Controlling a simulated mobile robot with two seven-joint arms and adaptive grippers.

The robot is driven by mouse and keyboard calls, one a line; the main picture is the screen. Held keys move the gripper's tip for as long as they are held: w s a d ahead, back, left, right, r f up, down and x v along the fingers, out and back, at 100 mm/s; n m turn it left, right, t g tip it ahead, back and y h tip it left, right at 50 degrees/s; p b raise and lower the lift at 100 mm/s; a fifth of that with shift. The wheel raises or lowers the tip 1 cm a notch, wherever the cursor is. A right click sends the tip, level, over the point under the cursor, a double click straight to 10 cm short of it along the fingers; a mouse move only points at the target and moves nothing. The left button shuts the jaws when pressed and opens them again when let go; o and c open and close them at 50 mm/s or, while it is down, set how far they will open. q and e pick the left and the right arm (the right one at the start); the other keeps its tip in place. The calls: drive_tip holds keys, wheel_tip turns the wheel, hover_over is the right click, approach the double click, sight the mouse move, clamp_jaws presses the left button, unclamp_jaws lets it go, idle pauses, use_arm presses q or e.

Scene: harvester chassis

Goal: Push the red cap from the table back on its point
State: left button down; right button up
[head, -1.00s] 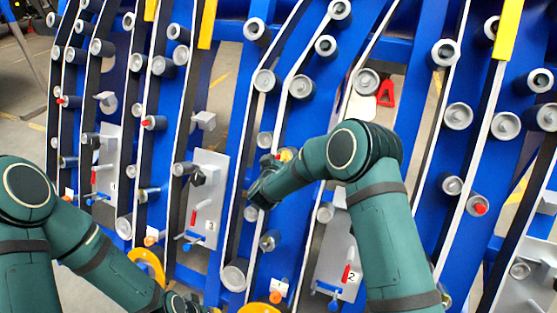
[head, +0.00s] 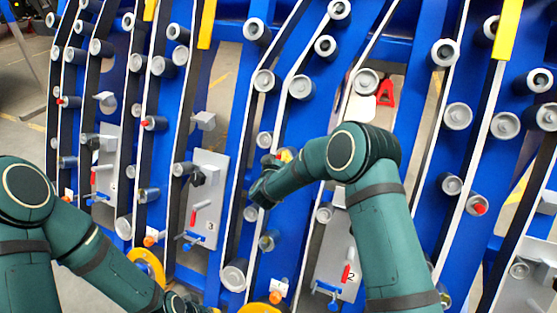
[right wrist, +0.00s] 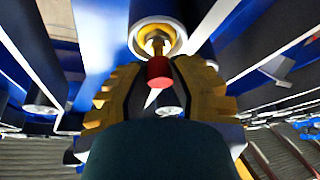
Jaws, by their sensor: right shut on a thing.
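The red cap (right wrist: 160,72) is between the yellow fingers of my right gripper (right wrist: 158,78), which is shut on it. A brass point (right wrist: 158,45) stands in the middle of a roller's end face (right wrist: 157,38). The cap lines up with this point and overlaps its near end in the right wrist view; I cannot tell how far it is seated. In the head view my right gripper (head: 278,164) is small and mostly hidden by its own arm, beside a blue chassis beam. My left gripper (head: 182,303) is cut off at the bottom edge, and its fingers cannot be made out.
Blue chassis beams with several grey rollers (head: 301,86) fill the head view. Other red caps sit on rollers at the right (head: 480,208) and left (head: 148,122). Grey panels numbered 3 (head: 209,180) and 2 (head: 333,262) carry levers. No table is recognisable.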

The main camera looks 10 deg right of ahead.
drive_tip(key=shift+w+d+f, duration=0.3)
drive_tip(key=shift+w+f, duration=0.05)
drive_tip(key=shift+w, duration=0.15)
drive_tip(key=o, duration=0.8)
drive_tip(key=v, duration=1.2)
